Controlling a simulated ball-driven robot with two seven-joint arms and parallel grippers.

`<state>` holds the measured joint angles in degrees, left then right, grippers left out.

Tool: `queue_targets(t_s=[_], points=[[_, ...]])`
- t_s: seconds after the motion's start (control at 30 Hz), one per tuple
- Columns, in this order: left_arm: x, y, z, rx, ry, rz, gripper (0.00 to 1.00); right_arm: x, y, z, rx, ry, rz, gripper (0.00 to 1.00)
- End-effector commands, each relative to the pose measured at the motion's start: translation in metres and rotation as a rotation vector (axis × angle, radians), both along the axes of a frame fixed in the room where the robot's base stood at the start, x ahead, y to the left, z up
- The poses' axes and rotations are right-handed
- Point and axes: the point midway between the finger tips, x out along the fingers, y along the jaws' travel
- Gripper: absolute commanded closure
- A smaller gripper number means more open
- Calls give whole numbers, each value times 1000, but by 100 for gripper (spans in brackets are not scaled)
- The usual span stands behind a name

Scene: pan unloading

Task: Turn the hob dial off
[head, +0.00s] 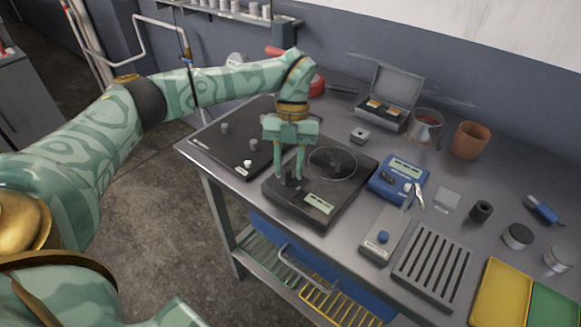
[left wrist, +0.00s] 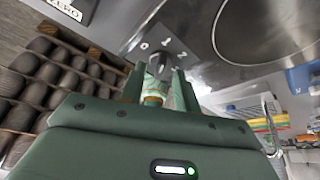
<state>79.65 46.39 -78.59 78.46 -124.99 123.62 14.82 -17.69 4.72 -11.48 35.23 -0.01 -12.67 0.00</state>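The hob (head: 285,200) is a flat black unit on the bench with a round ring plate and a small pale display. Its dial (head: 291,181) is a dark knob at the left front corner, partly hidden by my fingers. My left gripper (head: 289,173) points down over the dial, one finger on each side. In the left wrist view the dark dial (left wrist: 159,66) stands between the fingertips (left wrist: 158,80), with white marks on the panel around it. The fingers look spread, with gaps beside the dial; contact is not clear. My right gripper is out of view.
A blue meter (head: 398,178) stands close on the right. A slotted grey rack (head: 432,262), a yellow tray (head: 503,295) and a brown pot (head: 470,140) lie further right. An open grey case (head: 390,95) stands behind.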

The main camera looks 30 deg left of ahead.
Motion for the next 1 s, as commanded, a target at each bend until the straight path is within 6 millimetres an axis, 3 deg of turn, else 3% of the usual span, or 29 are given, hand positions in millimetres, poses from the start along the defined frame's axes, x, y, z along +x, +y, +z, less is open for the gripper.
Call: queue_targets(t_s=[0.37, 0.47, 0.5, 0.77, 1.0], points=[[-3, -1, -8, 0, -2, 0, 68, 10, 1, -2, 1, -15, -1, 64], [-3, -2, -8, 0, -1, 0, 96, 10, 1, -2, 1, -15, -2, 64], [-3, -2, -8, 0, -1, 0, 100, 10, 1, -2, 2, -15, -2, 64], [-3, -2, -8, 0, -1, 9, 100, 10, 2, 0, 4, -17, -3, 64], [-4, -1, -5, 0, -1, 89, 100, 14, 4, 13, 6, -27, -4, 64]])
